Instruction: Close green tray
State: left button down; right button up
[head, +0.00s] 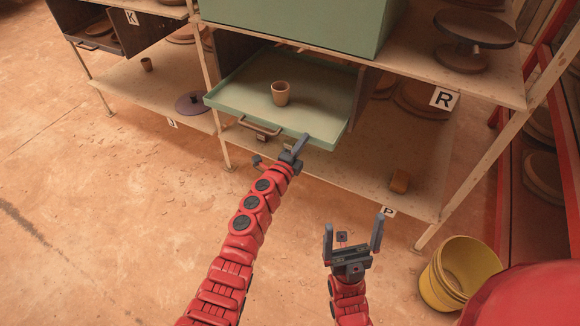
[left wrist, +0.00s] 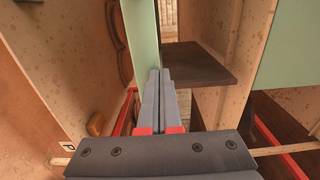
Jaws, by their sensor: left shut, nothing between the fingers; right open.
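The green tray (head: 243,98) is pulled out from the shelf unit, below a green box. A small clay cup (head: 281,93) stands on it. The tray has a brown handle (head: 259,126) on its front. My left gripper (head: 301,142) is shut and empty at the tray's front edge, right of the handle; I cannot tell if it touches. In the left wrist view the shut fingers (left wrist: 160,88) point along a green panel (left wrist: 142,40). My right gripper (head: 353,236) is open and empty, in front of and below the tray.
A yellow bucket (head: 462,272) stands on the floor at the right. A shelf post (head: 482,180) is right of the tray. The lower shelf (head: 365,170) holds a small brown block (head: 400,180). The floor at the left is clear.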

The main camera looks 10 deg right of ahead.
aim_at(317, 126)
pick_arm(q)
jog(key=b+x, duration=0.6)
jog(key=x, duration=0.1)
jog(key=b+x, duration=0.4)
jog(key=shift+a+f, duration=0.1)
jog(key=shift+f, duration=0.15)
jog(key=shift+w+r, duration=0.1)
jog(key=shift+w, duration=0.05)
jog(key=shift+r+b, duration=0.35)
jog(key=shift+r, duration=0.05)
